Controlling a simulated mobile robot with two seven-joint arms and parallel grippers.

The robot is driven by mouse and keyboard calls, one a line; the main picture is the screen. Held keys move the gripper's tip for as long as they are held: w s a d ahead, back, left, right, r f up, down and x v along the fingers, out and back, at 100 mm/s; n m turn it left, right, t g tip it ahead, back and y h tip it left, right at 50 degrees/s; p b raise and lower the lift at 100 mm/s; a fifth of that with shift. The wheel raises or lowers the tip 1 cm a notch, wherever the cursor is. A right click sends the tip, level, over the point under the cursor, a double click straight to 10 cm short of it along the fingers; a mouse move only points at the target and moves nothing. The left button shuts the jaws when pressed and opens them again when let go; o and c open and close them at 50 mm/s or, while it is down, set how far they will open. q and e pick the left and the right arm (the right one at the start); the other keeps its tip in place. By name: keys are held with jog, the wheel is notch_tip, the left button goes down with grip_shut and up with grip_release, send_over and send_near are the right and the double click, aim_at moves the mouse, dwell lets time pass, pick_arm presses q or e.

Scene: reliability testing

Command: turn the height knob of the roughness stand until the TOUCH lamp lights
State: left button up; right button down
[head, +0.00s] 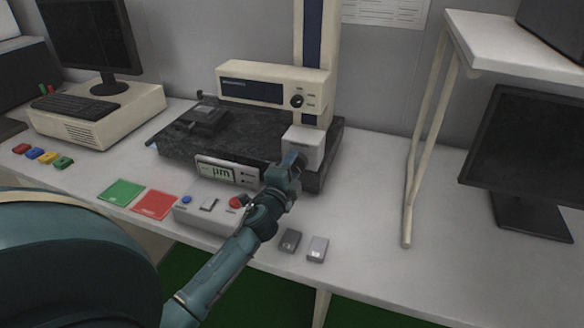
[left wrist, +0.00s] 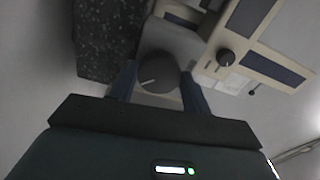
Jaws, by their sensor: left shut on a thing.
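The roughness stand has a dark granite base (head: 228,143), a pale column (head: 331,60) with a blue stripe, and a cream drive unit (head: 250,84) bearing a small dark dial (head: 297,101). The height knob (left wrist: 160,66) is a dark round knob with a white pointer line, seen in the left wrist view on a pale block (head: 306,144). My left gripper (head: 295,158) is at this block; its two fingers (left wrist: 159,77) stand either side of the knob, shut on it. The gripper hides the knob in the head view. I cannot make out a TOUCH lamp. My right gripper is out of view.
A control box (head: 190,216) with blue and red buttons and a µm display (head: 221,172) stands in front of the base, partly behind my arm. Green (head: 122,190) and red (head: 155,204) mats lie left. Two small blocks (head: 317,249) lie near the front edge. A shelf (head: 480,40) stands right.

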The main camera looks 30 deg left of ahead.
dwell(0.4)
pick_arm(q)
jog(key=o, duration=1)
jog(key=b+v, duration=0.1)
jog(key=v, duration=1.2)
jog(key=shift+s, duration=0.1)
